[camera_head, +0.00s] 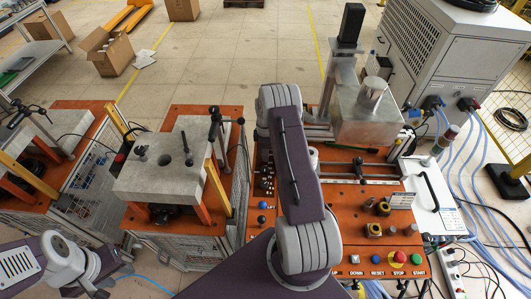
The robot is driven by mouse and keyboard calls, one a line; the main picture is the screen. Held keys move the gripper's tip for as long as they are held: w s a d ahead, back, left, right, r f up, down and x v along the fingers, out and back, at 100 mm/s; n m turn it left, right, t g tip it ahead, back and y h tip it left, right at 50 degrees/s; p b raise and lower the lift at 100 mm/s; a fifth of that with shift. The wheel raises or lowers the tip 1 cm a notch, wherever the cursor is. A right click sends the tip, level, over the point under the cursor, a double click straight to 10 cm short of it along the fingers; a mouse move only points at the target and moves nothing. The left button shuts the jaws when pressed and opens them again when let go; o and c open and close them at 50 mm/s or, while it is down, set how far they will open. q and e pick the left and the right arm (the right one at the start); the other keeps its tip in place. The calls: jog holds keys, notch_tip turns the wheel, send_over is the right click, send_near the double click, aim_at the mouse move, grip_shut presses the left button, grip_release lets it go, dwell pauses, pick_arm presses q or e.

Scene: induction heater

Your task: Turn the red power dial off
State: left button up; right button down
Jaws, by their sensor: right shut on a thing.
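The orange control desk (262,232) stands at the middle right. Its front row has a red mushroom button (400,257) on a yellow ring, marked STOP, beside a blue RESET and a green START button. I cannot pick out a separate red power dial. My right arm stands upright across the left part of the desk and hides part of it. Its gripper is hidden behind my own arm. My left gripper (97,288) is low at the left edge, away from the desk; its small dark fingers are partly cut off, so its opening is unclear.
A metal press block (368,115) stands at the desk's back. A white cabinet (450,50) with plugs and blue cables is at the right. An orange workstation with a grey plate (160,165) stands left of the desk. Open floor lies behind.

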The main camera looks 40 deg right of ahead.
jog(key=c, duration=1.1)
grip_release()
notch_tip(320, 180, up, 9)
jog(key=b, duration=0.1)
jog(key=shift+b, duration=0.3)
